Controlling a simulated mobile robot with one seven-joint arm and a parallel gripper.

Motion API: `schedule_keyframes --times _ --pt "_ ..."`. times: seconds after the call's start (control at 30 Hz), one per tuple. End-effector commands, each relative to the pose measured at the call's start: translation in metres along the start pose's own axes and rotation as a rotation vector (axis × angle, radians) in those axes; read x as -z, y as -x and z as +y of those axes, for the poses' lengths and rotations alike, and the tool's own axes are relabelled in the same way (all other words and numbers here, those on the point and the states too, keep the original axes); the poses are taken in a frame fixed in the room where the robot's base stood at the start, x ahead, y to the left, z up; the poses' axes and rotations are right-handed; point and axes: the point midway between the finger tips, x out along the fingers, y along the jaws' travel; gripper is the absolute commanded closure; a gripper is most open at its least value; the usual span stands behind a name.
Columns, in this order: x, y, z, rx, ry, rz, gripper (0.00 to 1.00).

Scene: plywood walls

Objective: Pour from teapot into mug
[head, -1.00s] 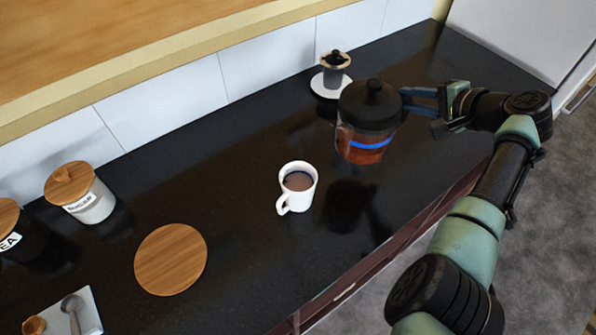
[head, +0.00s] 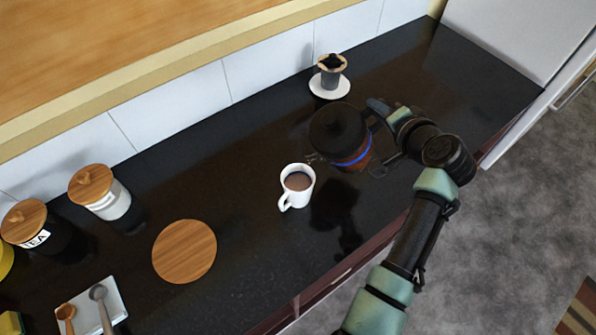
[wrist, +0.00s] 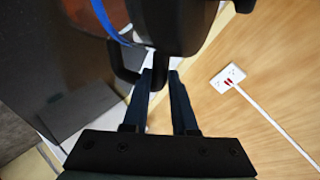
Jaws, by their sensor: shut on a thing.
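The white mug (head: 297,186) stands upright on the dark counter, with brown liquid inside and its handle toward the lower left. The teapot (head: 341,134) has a black lid, a blue band and amber liquid in a glass body. It is held above the counter just right of and behind the mug, tilted with its lid toward the head camera. My gripper (head: 380,134) is shut on the teapot's handle from the right. In the wrist view, the fingers (wrist: 160,95) close on the black handle (wrist: 128,65). No stream of liquid is visible.
A dripper on a white saucer (head: 329,87) stands behind the teapot. A round wooden board (head: 184,251), a sugar jar (head: 100,192), a tea jar (head: 38,228) and a spoon tray (head: 96,307) are at the left. The counter's right end is clear.

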Motion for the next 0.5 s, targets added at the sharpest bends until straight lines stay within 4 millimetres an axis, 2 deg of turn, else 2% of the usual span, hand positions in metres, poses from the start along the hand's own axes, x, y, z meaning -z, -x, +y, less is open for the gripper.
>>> schedule_keyframes --times 0.03,0.5 --pt "-0.0010 0.0028 -0.0077 0.007 0.019 0.014 1.00" --pt "-0.0038 0.0043 -0.0102 0.008 0.042 0.030 1.00"
